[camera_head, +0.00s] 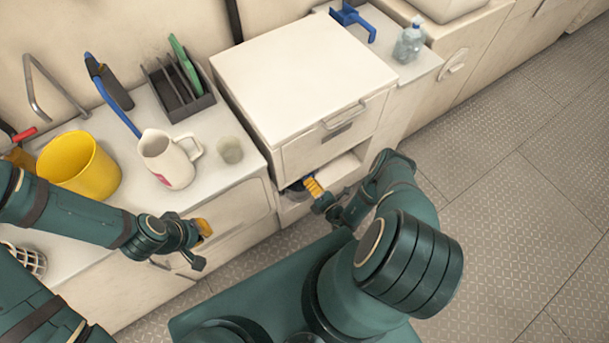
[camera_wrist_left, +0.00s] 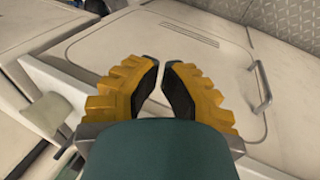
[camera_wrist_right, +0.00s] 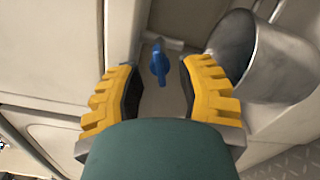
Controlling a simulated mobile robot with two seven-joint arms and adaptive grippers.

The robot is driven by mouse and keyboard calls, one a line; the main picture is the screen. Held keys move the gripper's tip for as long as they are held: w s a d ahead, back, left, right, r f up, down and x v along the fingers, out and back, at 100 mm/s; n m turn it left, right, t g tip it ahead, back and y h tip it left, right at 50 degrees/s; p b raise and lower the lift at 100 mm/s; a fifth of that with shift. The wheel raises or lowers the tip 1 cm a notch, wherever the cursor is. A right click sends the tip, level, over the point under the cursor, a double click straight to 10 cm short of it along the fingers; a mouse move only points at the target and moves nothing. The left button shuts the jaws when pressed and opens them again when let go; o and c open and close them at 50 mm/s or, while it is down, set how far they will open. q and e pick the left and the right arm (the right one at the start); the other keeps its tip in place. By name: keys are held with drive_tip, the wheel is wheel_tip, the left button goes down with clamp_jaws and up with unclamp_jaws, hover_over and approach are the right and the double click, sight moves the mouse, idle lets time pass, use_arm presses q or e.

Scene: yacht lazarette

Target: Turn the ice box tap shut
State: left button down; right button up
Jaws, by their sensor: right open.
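The ice box (camera_head: 300,75) is the white chest in the middle of the head view. The blue tap handle (camera_wrist_right: 159,63) shows in the right wrist view on a small grey metal spout, its long side upright in that picture. My right gripper (camera_wrist_right: 157,66) is open and empty, with the handle seen between its fingertips; I cannot tell whether they touch. In the head view my right gripper (camera_head: 311,186) is low at the front of the ice box, and the tap is hidden there. My left gripper (camera_head: 205,229) is partly open and empty in front of the left counter.
A metal cup (camera_wrist_right: 235,48) stands close beside the tap. The left counter holds a yellow bucket (camera_head: 78,164), a white jug (camera_head: 168,157), a small cup (camera_head: 230,150) and a dark rack (camera_head: 181,98). A bottle (camera_head: 410,42) stands at the right. Open floor lies to the right.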

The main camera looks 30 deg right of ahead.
drive_tip(key=shift+w, duration=0.35)
clamp_jaws()
drive_tip(key=shift+m, duration=0.3)
drive_tip(key=shift+w+r+m, duration=0.1)
drive_tip(key=shift+m, duration=2)
